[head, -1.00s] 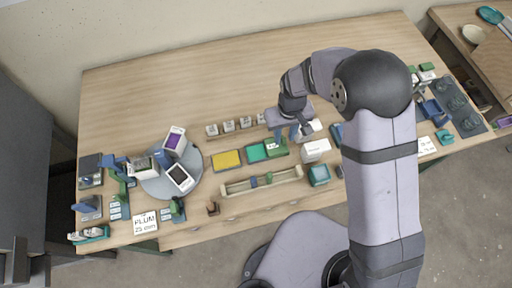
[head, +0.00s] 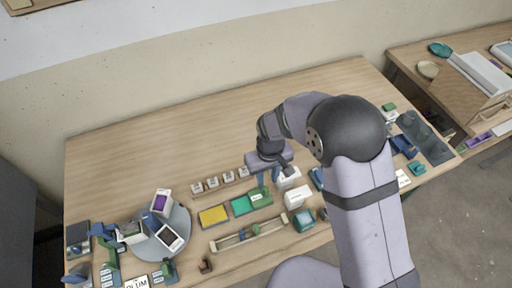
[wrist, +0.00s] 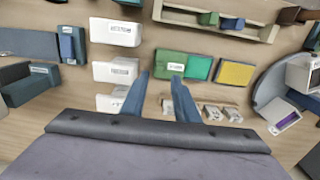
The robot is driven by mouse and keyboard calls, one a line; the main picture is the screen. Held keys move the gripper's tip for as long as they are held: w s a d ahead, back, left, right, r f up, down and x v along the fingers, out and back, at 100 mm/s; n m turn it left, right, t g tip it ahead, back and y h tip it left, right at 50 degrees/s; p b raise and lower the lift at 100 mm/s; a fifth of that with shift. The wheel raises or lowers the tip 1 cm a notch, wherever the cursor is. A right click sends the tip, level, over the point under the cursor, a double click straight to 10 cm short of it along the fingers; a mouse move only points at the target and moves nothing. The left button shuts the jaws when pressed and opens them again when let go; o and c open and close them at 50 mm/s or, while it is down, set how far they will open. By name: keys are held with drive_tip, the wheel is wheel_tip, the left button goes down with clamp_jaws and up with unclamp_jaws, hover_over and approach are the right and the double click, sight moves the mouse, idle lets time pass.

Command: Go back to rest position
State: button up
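My gripper (head: 268,178) hangs over the middle of the table, above the row of small white blocks and the green box (head: 261,198). In the wrist view its two blue fingers (wrist: 162,77) are apart, with bare table showing between them and nothing held. The green box with a white label (wrist: 171,64) lies just beyond the fingertips in that view. I cannot tell the exact height of the gripper above the table.
White boxes (head: 298,195) stand right of the green box. A yellow tray (head: 213,216) and a round grey turntable (head: 178,238) with boxes lie left. A wooden rack (head: 248,233) is in front. The table's back (head: 200,135) is clear.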

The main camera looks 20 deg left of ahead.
drive_tip(key=s+d+r+m+g+h, duration=0.1)
drive_tip(key=s+d+r+g+h, duration=0.15)
drive_tip(key=s+d, duration=1.1)
drive_tip(key=w+d+r+m+t+y, duration=0.1)
drive_tip(key=d+r+m, duration=0.3)
drive_tip(key=d, duration=0.4)
drive_tip(key=w+d+r+m+t+y+b, duration=0.1)
drive_tip(key=w+d+r+m, duration=0.2)
drive_tip(key=d, duration=0.4)
drive_tip(key=shift+d+r+m, duration=0.4)
drive_tip(key=shift+r+m, duration=0.1)
